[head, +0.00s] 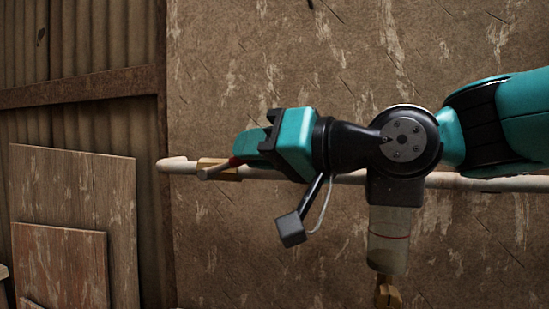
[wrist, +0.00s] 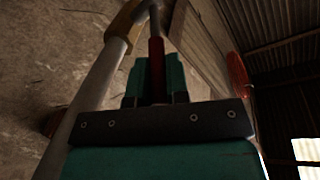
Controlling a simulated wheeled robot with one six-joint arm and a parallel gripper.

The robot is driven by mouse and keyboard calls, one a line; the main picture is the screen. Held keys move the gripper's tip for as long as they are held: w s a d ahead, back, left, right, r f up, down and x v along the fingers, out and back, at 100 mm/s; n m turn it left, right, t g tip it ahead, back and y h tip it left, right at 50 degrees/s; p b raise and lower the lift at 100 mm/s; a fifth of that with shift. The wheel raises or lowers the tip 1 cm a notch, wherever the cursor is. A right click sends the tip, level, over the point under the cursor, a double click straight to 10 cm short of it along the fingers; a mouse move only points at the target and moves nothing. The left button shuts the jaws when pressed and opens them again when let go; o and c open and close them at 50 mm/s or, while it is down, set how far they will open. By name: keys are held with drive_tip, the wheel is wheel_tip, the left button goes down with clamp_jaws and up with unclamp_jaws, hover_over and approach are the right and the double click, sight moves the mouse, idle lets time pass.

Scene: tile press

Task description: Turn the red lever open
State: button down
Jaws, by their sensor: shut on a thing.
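The red lever (wrist: 157,66) stands between the two teal fingers of my gripper (wrist: 156,82) in the wrist view. My gripper is shut on it. The lever's bare metal end leads up to a brass fitting (wrist: 124,26) on a pale pipe (wrist: 90,95). In the head view my gripper (head: 249,148) is at the pipe's left part, and only a small red bit of the lever (head: 236,161) shows beside the fingers. The brass fitting (head: 217,164) is just left of it. The fingers hide most of the lever's grip.
The pipe (head: 480,182) runs across a worn brown wall (head: 240,60). A second brass fitting (head: 387,293) hangs below a pale downward pipe. Wooden boards (head: 75,190) lean at the left. A red round thing (wrist: 238,74) is at the right in the wrist view.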

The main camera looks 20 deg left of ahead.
drive_tip(key=shift+r, duration=0.1)
drive_tip(key=c, duration=1.1)
unclamp_jaws()
wheel_tip(320, 180, up, 20)
drive_tip(key=p, duration=0.4)
